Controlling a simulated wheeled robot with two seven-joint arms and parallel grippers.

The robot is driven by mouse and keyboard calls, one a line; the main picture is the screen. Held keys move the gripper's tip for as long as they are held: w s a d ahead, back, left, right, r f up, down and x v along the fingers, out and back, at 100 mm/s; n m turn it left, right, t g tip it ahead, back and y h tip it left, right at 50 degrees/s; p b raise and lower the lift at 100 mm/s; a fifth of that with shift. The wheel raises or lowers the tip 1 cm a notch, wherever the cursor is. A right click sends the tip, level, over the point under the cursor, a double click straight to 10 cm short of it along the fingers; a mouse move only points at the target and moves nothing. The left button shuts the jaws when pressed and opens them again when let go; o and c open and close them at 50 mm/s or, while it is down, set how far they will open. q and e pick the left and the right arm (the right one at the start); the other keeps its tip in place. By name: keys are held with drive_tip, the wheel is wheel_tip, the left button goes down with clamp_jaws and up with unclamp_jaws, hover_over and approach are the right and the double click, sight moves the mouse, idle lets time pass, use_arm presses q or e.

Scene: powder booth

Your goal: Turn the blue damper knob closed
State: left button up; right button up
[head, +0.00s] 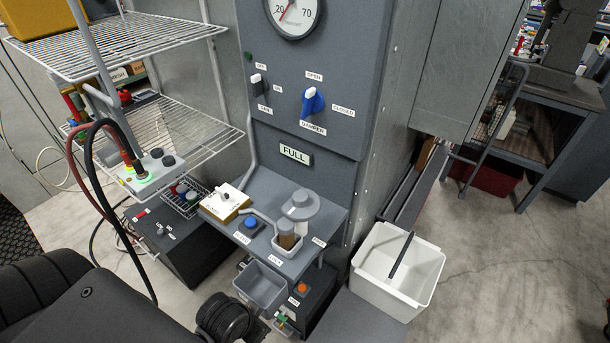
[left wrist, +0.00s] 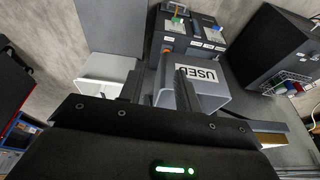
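The blue damper knob (head: 312,104) is on the grey front panel in the head view, above the DAMPER label. Its white-marked end points up toward the OPEN label (head: 314,76). The CLOSED label (head: 343,110) is to its right. My left gripper (left wrist: 158,90) shows in the left wrist view with its two dark fingers apart and nothing seen between them. It faces down toward the grey USED bin (left wrist: 208,94), away from the knob. The left gripper's fingers cannot be made out in the head view. My right gripper is in neither view.
A smaller black switch (head: 257,84) is left of the knob, and a round gauge (head: 292,14) is above. Below are a shelf with a blue button (head: 250,223) and a clear-lidded cup (head: 299,206). A white bin (head: 372,284) stands right. Space before the knob looks clear.

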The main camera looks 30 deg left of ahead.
use_arm(q)
drive_tip(key=w+a+r+t, duration=0.3)
drive_tip(key=w+r+t, duration=0.1)
drive_tip(key=w+r, duration=0.6)
drive_tip(key=w+a+r+t, duration=0.4)
drive_tip(key=w+r+t, duration=0.1)
drive_tip(key=w+r, duration=0.5)
drive_tip(key=m+t+h, duration=0.2)
drive_tip(key=t, duration=0.3)
approach(306, 102)
drive_tip(key=w+p, duration=0.1)
drive_tip(key=w, duration=0.1)
drive_tip(key=w+p, duration=0.1)
drive_tip(key=w, duration=0.2)
drive_tip(key=w+p, duration=0.1)
drive_tip(key=w, duration=0.2)
drive_tip(key=shift+w+d+p, duration=0.1)
drive_tip(key=shift+d+p, duration=0.2)
drive_tip(key=shift+d, duration=0.1)
drive_tip(key=shift+w+d+f, duration=0.1)
drive_tip(key=shift+w, duration=0.55)
drive_tip(key=shift+c, duration=0.3)
